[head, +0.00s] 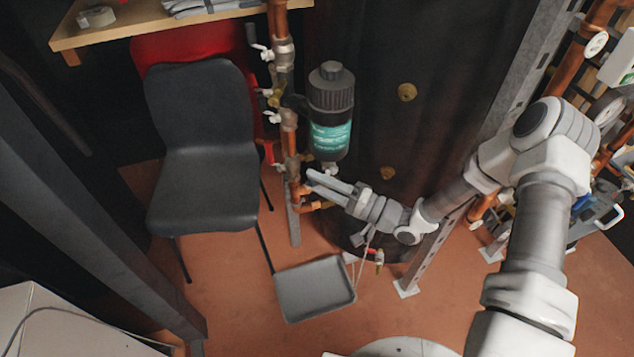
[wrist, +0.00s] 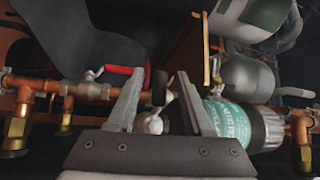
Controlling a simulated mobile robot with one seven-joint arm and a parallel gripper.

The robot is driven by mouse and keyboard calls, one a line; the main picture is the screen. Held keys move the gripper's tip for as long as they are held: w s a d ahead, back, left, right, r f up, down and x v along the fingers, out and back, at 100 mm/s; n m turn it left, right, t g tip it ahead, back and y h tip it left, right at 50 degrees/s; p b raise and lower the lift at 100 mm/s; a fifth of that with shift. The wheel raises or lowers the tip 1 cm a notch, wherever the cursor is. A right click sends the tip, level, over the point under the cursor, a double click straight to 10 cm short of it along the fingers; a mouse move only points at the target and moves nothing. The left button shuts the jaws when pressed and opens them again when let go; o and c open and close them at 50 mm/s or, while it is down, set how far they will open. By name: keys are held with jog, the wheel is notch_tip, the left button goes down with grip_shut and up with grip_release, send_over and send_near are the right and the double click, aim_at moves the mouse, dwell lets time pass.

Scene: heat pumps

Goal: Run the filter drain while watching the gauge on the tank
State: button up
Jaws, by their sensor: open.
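The filter (head: 331,105) is a black canister with a ribbed cap and teal label, on the copper pipe. In the wrist view its labelled body (wrist: 230,122) lies right of the fingers. A small white fitting, perhaps the drain valve (head: 330,168), is under it. My gripper (head: 310,183) is open and empty just below the filter. In the wrist view a white rounded part (wrist: 152,124) shows between the fingers; contact cannot be told. A tall dark cylinder (head: 410,130) with yellow knobs, perhaps the tank, stands behind. No gauge can be made out on it.
A grey tray (head: 315,288) lies on the floor below the gripper. A black chair (head: 205,140) stands left of the pipe. A metal upright (head: 435,245) is beside my arm.

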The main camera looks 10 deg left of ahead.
jog(key=shift+a, duration=0.1)
grip_shut()
dwell(0.3)
jog(key=shift+f+n+g+h+p, duration=0.3)
jog(key=shift+n+g+h+p, duration=0.1)
jog(key=shift+n+h+p, duration=0.55)
jog(key=shift+w+d+f+n+h+p, duration=0.1)
jog(key=shift+f+n+h+p, duration=0.15)
jog(key=shift+f+n+h, duration=0.15)
jog(key=shift+w+d+f+n+h+p, duration=0.1)
jog(key=shift+f+n+h+p, duration=0.1)
jog(key=shift+f+n+h, duration=0.15)
grip_release()
jog(key=shift+d+r, duration=0.1)
